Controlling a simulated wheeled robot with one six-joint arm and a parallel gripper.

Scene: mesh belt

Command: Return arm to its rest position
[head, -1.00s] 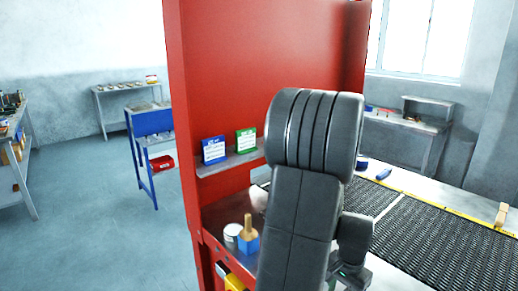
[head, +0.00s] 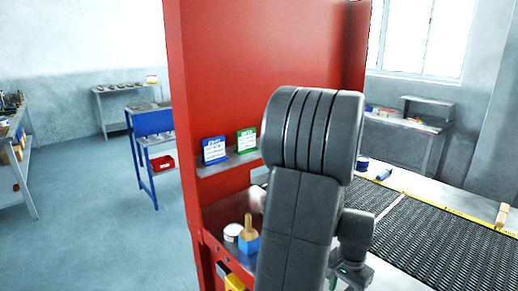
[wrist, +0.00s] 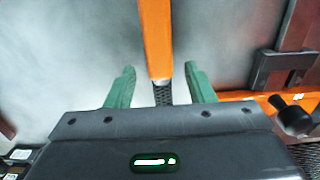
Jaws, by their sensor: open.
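My arm rises in the middle of the head view, folded up in front of the red panel. In the wrist view my gripper (wrist: 160,78) shows two green fingers spread apart. An orange bar (wrist: 156,40) shows between the fingers in that view, with a short strip of dark mesh at its lower end. I cannot tell how far the bar is from the fingers. No held object shows. In the head view the gripper end is mostly hidden or cut off at the bottom edge.
The red panel (head: 225,70) stands close behind my arm, with a blue box (head: 214,150) and a green box (head: 246,140) on its shelf. A wooden-handled brush (head: 248,240) is below. The mesh belt (head: 440,240) lies right. Open floor (head: 110,240) is left.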

